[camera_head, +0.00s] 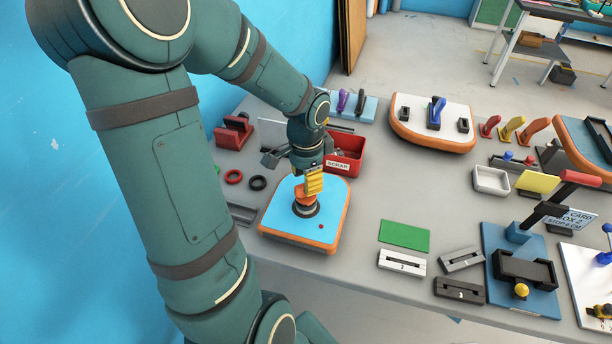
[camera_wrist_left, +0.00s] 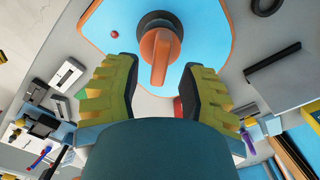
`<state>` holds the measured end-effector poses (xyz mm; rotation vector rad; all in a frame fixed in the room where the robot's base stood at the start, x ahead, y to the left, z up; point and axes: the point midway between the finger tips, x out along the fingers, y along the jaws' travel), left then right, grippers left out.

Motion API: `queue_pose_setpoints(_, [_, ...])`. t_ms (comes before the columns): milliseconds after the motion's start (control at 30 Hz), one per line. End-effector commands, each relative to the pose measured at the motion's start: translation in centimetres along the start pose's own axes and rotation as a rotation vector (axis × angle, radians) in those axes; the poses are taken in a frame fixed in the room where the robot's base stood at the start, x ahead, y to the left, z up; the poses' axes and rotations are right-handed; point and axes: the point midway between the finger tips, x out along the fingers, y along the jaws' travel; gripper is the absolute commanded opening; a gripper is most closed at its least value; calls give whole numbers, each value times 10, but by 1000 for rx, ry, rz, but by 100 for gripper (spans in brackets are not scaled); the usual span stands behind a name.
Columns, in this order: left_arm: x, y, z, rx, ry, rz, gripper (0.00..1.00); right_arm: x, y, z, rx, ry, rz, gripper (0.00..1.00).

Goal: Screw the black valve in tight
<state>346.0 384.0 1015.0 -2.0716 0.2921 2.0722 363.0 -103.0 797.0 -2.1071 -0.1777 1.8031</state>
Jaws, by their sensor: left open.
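The blue board (camera_head: 285,222) with an orange rim lies flat at the near left of the table. A round black valve (camera_head: 306,212) sits on it, also visible in the left wrist view (camera_wrist_left: 147,21). An orange handle (camera_wrist_left: 161,50) stands on the valve. My left gripper (camera_head: 312,183) is over the board with its yellow, black-padded fingers pointing at the handle. In the left wrist view the fingers (camera_wrist_left: 158,72) are apart, one on each side of the handle's near end, with gaps visible. I cannot tell whether the valve is seated fully. My right gripper is out of view.
A red SCRAP bin (camera_head: 345,154) stands just behind the board. A red ring (camera_head: 234,176) and a loose black ring (camera_head: 258,183) lie to its left. A green pad (camera_head: 404,236) and slotted blocks lie to the right. A white board (camera_head: 419,114) is farther back.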

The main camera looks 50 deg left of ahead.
Motion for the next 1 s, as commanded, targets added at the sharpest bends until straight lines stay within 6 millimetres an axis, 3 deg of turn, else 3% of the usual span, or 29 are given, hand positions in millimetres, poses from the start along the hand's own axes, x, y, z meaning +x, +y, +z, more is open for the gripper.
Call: queue_pose_setpoints(1000, [43,0,0,0,0,0,41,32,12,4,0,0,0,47])
